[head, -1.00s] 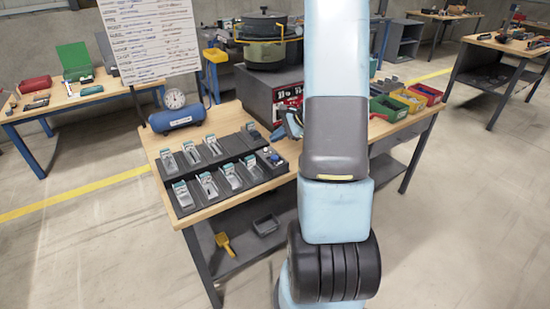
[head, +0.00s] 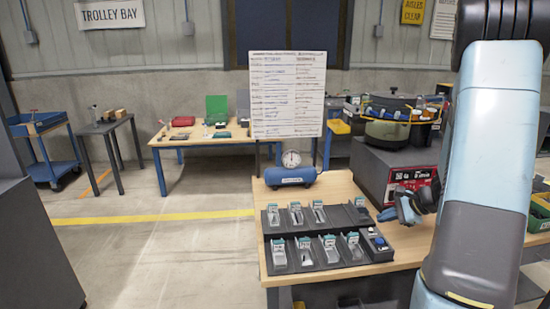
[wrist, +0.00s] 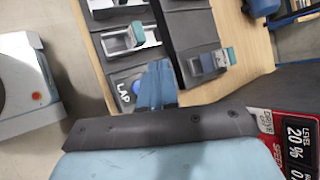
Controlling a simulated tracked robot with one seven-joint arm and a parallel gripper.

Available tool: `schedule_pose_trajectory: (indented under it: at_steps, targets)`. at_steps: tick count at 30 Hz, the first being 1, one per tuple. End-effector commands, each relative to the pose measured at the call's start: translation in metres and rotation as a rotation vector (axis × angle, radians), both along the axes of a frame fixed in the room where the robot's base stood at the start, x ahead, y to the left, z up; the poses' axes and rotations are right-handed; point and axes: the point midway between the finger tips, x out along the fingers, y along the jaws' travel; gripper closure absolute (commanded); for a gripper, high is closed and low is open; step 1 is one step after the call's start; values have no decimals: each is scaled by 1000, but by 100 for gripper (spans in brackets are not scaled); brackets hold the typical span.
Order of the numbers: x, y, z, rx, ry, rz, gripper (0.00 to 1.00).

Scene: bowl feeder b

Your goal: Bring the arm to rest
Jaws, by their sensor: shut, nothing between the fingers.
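My gripper (head: 405,208) shows in the head view over the wooden bench, just right of the dark trays, partly hidden behind my arm. Its blue fingers are together with nothing between them. In the wrist view my gripper (wrist: 157,85) points at the trays, its tips close in the picture to a small panel marked LAP. The height of the tips above it is unclear. My arm (head: 483,170) fills the right side of the head view, bent, with a black joint at the top.
Two dark trays (head: 277,243) hold several teal-topped clear bins. Behind them are a blue cylinder with a gauge (head: 290,176) and a written board (head: 288,95). A bowl feeder (head: 388,120) stands on a grey box with a red control panel (head: 412,180). The floor at left is open.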

Motion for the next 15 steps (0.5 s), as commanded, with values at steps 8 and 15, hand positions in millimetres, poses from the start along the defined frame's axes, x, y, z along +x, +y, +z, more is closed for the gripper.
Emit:
schedule_pose_trajectory:
  at_steps: [8,15]
  targets:
    - [-20,61,68,-121,-62,259,100]
    - [-54,109,117,-262,-113,491,100]
